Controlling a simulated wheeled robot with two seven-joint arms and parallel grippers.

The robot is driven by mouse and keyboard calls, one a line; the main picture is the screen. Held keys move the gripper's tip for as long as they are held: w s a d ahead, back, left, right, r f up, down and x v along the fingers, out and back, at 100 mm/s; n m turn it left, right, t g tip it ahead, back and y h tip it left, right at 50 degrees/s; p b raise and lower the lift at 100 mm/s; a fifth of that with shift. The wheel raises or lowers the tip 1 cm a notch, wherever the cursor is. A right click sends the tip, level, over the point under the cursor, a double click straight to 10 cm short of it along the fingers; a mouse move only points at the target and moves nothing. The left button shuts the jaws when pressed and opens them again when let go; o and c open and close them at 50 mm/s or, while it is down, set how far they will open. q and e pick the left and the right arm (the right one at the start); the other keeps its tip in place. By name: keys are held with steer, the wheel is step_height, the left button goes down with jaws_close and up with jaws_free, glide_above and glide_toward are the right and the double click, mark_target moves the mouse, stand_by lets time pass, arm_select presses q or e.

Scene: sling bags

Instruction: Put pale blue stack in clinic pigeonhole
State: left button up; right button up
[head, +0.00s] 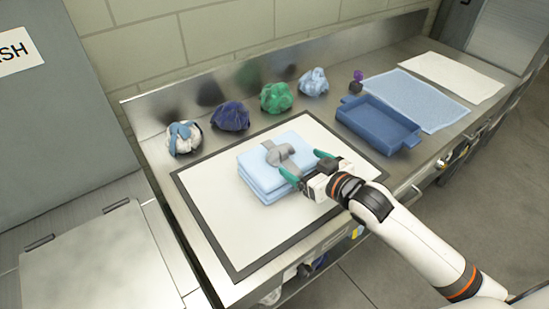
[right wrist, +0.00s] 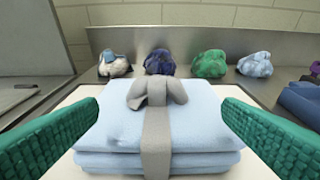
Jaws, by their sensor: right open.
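The pale blue stack (head: 262,172) is a pile of folded cloth tied with a grey band and knot. It lies on the white, dark-edged mat (head: 225,235) on the steel counter. My right gripper (head: 305,168) is open at the right front of the stack. In the right wrist view the stack (right wrist: 115,125) sits ahead, with the open green fingers (right wrist: 160,130) on either side and visible gaps. The knot (right wrist: 157,90) is on top. No clinic pigeonhole can be made out. My left gripper is not in view.
Crumpled cloth bundles, white (head: 184,138), navy (head: 230,116), green (head: 276,97) and light blue (head: 313,81), line the back. A blue tray (head: 378,125), blue mesh cloth (head: 425,97) and white cloth (head: 455,75) lie right. A metal lid (head: 95,260) is at left.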

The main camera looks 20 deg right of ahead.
mark_target(285, 152)
steer(key=x, duration=0.3)
steer(key=shift+w+a+p, duration=0.1)
steer(key=shift+w+p, duration=0.1)
steer(key=shift+p, duration=0.1)
steer(key=shift+w+a, duration=0.1)
steer(key=shift+w, duration=0.2)
steer(key=p+x, duration=0.1)
steer(key=x, duration=0.4)
steer(key=shift+s+a+r, duration=0.1)
steer(key=shift+a, duration=0.1)
steer(key=shift+w+a+f, duration=0.1)
steer(key=shift+w+f, duration=0.1)
steer(key=shift+w, duration=0.05)
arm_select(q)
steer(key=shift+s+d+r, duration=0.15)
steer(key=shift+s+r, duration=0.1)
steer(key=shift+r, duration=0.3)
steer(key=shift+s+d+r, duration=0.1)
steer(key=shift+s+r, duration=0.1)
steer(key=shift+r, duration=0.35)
arm_select(e)
steer(key=shift+c, duration=0.3)
steer(key=c, duration=1.8)
steer(key=shift+r, duration=0.2)
jaws_close()
